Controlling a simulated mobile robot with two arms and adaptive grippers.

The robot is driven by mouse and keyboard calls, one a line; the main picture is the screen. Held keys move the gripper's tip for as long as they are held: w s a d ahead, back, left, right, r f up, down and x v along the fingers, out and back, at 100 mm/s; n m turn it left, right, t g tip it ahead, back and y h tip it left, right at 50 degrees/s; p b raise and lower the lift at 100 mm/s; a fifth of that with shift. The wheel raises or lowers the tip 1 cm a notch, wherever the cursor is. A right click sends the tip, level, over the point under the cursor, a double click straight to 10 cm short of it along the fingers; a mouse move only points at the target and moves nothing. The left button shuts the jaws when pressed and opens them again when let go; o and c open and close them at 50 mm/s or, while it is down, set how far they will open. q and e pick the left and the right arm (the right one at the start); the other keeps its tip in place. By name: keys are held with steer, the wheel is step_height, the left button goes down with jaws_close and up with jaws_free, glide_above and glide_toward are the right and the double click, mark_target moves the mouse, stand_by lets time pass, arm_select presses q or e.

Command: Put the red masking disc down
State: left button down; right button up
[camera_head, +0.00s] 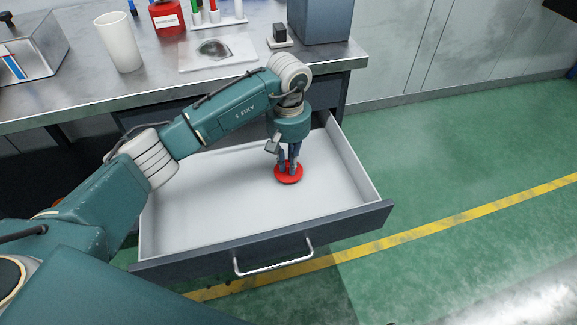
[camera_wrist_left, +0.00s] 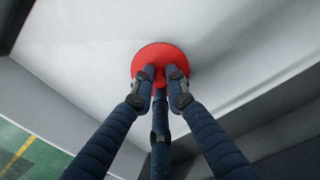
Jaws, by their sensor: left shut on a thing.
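The red masking disc (camera_head: 289,174) is in the open white drawer (camera_head: 210,205), toward its right side. My left gripper (camera_head: 289,165) points down into the drawer, shut on the disc from above. In the left wrist view the red disc (camera_wrist_left: 158,57) lies flat-on at the ends of the gripper's three dark fingers (camera_wrist_left: 160,75). The fingertips close together at the disc's middle and hide what they grip there. Whether the disc touches the drawer floor I cannot tell. My right gripper is not in view.
The drawer is otherwise empty, with its front handle (camera_head: 275,258) toward me. Green floor (camera_head: 450,160) lies right.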

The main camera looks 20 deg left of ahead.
mark_target(288, 164)
arm_select(q)
steer(key=shift+f, duration=0.8)
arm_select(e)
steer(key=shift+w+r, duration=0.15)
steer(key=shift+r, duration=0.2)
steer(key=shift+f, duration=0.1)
arm_select(q)
steer(key=c, duration=2.1)
jaws_free()
steer(key=o, duration=0.4)
steer(key=shift+c, duration=0.2)
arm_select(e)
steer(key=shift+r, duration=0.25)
